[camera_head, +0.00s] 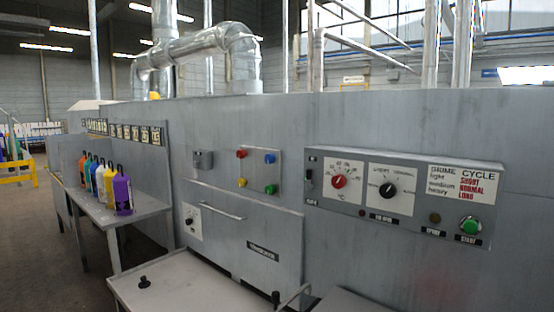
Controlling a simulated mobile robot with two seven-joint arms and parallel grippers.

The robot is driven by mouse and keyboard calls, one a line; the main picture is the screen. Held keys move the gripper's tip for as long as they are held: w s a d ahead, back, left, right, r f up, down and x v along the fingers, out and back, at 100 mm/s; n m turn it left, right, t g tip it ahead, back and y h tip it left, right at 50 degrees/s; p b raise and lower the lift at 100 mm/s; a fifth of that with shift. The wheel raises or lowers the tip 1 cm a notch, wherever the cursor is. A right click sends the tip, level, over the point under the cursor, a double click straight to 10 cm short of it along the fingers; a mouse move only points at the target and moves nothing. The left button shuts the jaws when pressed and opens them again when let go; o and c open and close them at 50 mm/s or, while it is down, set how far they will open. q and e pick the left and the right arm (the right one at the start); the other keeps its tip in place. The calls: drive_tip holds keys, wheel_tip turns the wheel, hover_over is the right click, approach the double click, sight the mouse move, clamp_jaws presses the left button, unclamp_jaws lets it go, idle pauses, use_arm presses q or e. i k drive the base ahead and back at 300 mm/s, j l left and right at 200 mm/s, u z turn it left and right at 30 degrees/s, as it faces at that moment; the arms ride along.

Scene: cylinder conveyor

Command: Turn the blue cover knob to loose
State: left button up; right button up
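The blue knob (269,158) is at the upper right of a light square cover plate (257,172) on the front of the grey machine. A red knob (241,154) is at the plate's upper left, a yellow knob (242,182) at its lower left and a green knob (271,189) at its lower right. The knobs are too small to tell which way they are turned. Neither of my grippers is in view.
A control panel (350,211) with dials sits right of the plate. Below is a drawer front with a handle (215,207), then a low grey surface (190,285) with dark fittings. A side table (146,205) at left holds several coloured bottles (122,192).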

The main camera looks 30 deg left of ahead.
sight(269, 158)
drive_tip(key=i+j+z, duration=0.15)
drive_tip(key=j, duration=0.45)
drive_tip(key=j+z, duration=0.1)
drive_tip(key=j, duration=0.45)
drive_tip(key=i+j+z, duration=0.15)
drive_tip(key=j, duration=0.45)
drive_tip(key=i+j, duration=0.1)
drive_tip(key=j, duration=1.8)
drive_tip(key=i+j, duration=0.15)
drive_tip(key=j, duration=0.8)
